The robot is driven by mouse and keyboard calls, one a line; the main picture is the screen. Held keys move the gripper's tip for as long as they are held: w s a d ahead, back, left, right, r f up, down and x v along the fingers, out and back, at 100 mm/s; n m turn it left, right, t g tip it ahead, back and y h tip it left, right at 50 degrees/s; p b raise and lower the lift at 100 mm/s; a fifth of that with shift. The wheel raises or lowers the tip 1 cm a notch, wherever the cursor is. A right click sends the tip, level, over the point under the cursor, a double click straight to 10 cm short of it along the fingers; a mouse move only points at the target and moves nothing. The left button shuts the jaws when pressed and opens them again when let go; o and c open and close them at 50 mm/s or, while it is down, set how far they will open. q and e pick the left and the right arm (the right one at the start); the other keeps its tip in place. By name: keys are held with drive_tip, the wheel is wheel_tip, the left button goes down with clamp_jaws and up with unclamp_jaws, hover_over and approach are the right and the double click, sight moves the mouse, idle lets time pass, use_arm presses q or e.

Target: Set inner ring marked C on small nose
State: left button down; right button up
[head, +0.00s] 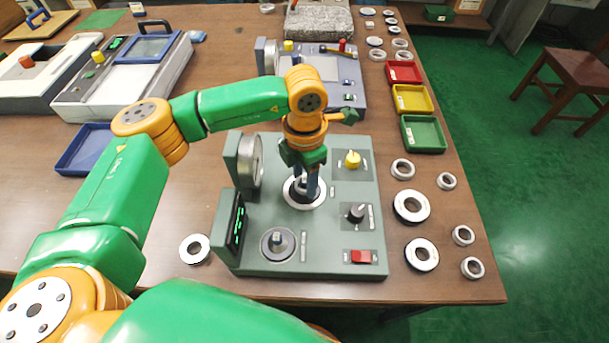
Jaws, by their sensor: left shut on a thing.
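The green-grey test machine (338,258) stands on the table near its front edge. My left gripper (306,192) points down over the rear nose position of the machine. It is shut on a ring, mostly hidden by its fingers. A pale ring-shaped rim (291,201) shows around the fingertips; I cannot tell whether it is the held ring or part of the machine. The front nose (277,241) is a small post on a dark round base, with no ring visible on it. No letter mark can be read. My right gripper is not in view.
Several loose rings lie right of the machine, including a large one (411,207); another ring (195,249) lies to its left. Red (404,73), yellow (412,99) and green (423,134) trays line the right edge. A dial gauge (250,161) stands close left of my gripper.

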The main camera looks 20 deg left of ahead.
use_arm(q)
drive_tip(key=shift+f+b, duration=0.45)
drive_tip(key=shift+f, duration=0.15)
drive_tip(key=shift+c, duration=1.2)
unclamp_jaws()
drive_tip(key=shift+r, duration=0.1)
wheel_tip(320, 180, up, 7)
drive_tip(key=shift+r+b, duration=0.1)
drive_tip(key=shift+b, duration=0.45)
